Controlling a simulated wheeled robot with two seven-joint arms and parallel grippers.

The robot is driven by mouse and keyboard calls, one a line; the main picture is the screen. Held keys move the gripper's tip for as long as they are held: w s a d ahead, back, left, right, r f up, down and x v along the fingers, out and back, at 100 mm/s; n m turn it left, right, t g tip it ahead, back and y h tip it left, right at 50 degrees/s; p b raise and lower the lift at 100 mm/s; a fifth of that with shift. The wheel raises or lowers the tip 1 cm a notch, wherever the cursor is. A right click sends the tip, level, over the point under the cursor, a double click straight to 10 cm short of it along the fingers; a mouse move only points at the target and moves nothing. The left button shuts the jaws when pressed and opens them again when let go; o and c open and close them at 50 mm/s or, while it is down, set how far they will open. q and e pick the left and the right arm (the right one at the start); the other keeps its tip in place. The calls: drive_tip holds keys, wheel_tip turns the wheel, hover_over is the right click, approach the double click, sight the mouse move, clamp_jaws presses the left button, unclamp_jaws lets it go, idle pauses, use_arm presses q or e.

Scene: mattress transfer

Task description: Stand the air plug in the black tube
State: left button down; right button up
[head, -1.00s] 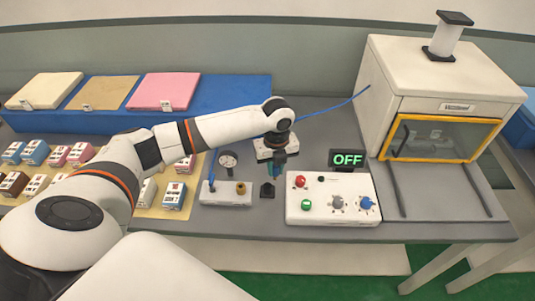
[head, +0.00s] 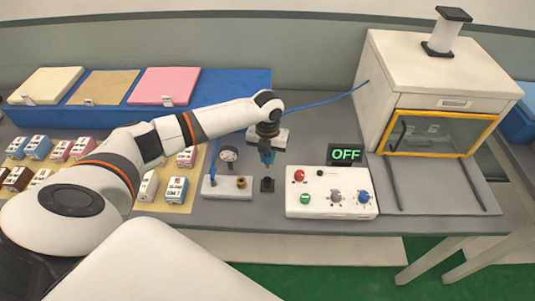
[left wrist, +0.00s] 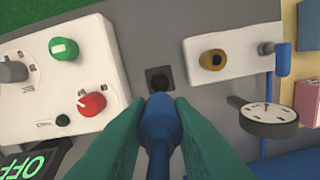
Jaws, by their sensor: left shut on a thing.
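My left gripper (head: 266,156) is shut on the blue air plug (left wrist: 158,118), which points away from the wrist between the two teal fingers. The black tube (head: 267,185) is a small black holder standing on the grey table just below the gripper in the head view. In the left wrist view the black tube (left wrist: 160,79) shows as a dark square with a round hole, right beyond the plug's tip. The plug appears above the tube; whether the tip touches it I cannot tell. My right gripper is not in view.
A white control box (head: 330,206) with knobs and an OFF display (head: 345,154) is right. A blue hose (head: 325,101) runs behind.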

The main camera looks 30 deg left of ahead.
sight(268, 167)
use_arm(q)
drive_tip(key=shift+f+b, duration=1.75)
drive_tip(key=shift+f, duration=1.15)
drive_tip(key=shift+p, duration=0.6)
drive_tip(key=shift+f+b, duration=1.45)
drive_tip(key=shift+f, duration=0.65)
drive_tip(key=c, duration=1.2)
unclamp_jaws()
drive_tip(key=shift+r, duration=0.1)
wheel_tip(268, 167, up, 12)
drive_tip(key=shift+b, duration=1.05)
